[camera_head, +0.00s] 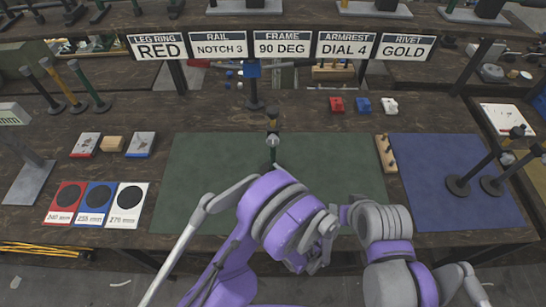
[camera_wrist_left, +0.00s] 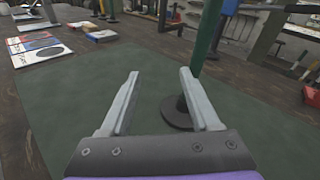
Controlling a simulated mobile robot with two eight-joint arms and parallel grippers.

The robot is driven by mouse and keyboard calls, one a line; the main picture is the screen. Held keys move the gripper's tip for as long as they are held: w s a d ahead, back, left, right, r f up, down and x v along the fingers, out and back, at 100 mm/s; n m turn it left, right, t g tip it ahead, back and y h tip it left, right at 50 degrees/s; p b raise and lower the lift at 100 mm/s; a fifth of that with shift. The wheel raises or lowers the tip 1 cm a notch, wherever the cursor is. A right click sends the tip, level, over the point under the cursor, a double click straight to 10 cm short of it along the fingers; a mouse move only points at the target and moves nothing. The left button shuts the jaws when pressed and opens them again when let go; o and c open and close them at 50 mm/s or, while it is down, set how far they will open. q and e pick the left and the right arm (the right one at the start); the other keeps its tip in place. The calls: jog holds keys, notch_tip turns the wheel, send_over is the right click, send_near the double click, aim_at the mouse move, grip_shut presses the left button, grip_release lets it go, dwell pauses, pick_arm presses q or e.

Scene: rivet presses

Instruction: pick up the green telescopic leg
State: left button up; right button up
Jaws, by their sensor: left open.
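A green telescopic leg (camera_wrist_left: 207,35) stands upright on a round black base (camera_wrist_left: 178,112) on the green mat, in the left wrist view. Its top runs out of that view. My left gripper (camera_wrist_left: 159,74) is open and empty. The leg is beyond its fingers, toward the right finger, with no visible contact. In the head view its fingers cannot be made out behind my purple arm. My right gripper is not in view.
Several posts stand at the back left, including a greenish one (camera_head: 88,85). Size cards (camera_head: 94,203) lie left of the green mat (camera_head: 195,180). A wooden peg block (camera_head: 386,154) borders the blue mat (camera_head: 440,165), where two dark posts (camera_head: 460,183) stand.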

aim_at(273, 152)
pick_arm(q)
jog(key=w+d+r+m+t+h, duration=0.1)
jog(key=w+d+m+t+h, duration=0.15)
jog(key=d+m, duration=0.2)
jog(key=a+r+x, duration=0.1)
jog(key=x, duration=0.9)
jog(key=shift+a+r+y, duration=0.15)
jog(key=shift+r+y, duration=0.2)
jog(key=shift+y, duration=0.1)
jog(key=shift+n, duration=0.25)
grip_shut()
dwell(0.4)
